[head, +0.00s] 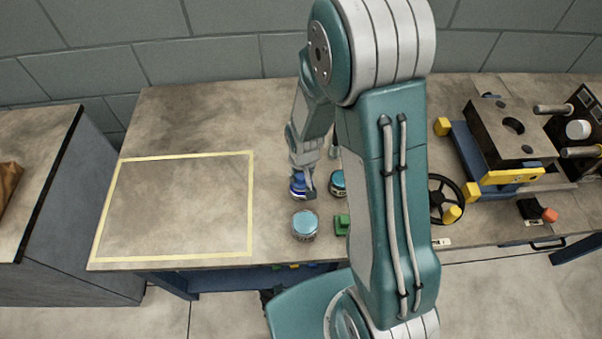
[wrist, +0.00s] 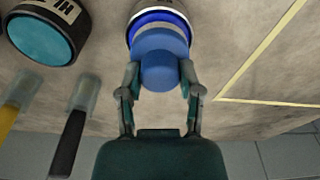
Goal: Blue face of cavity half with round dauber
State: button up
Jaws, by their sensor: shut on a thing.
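My gripper (head: 305,188) hangs low over the middle of the bench. In the wrist view its fingers (wrist: 160,76) are closed on both sides of a round blue piece (wrist: 160,68), which looks like the round dauber. A wider blue-rimmed, pale round thing (wrist: 158,10) shows behind it at the top edge; I cannot tell whether it is part of the dauber or a pot under it. In the head view a blue piece (head: 298,184) shows at my fingers. A dark mould block with a round hole (head: 512,128), perhaps the cavity half, stands at the right on a blue frame.
A teal-topped jar (head: 305,224) stands just in front of my gripper, another (head: 338,183) to its right. The wrist view shows a yellow handle (wrist: 10,115) and a black handle (wrist: 68,145) in clear holders. The yellow-taped area (head: 180,205) is empty. A black handwheel (head: 443,198) adjoins the frame.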

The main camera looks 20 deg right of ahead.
jog(key=shift+f, duration=0.4)
dwell(0.8)
jog(key=shift+r, duration=3.55)
jog(key=w+d+f, duration=0.2)
jog(key=w+f, duration=0.1)
jog(key=w, duration=0.7)
jog(key=shift+w+d+f, duration=0.2)
jog(key=shift+w+f, duration=0.1)
jog(key=shift+f, duration=0.1)
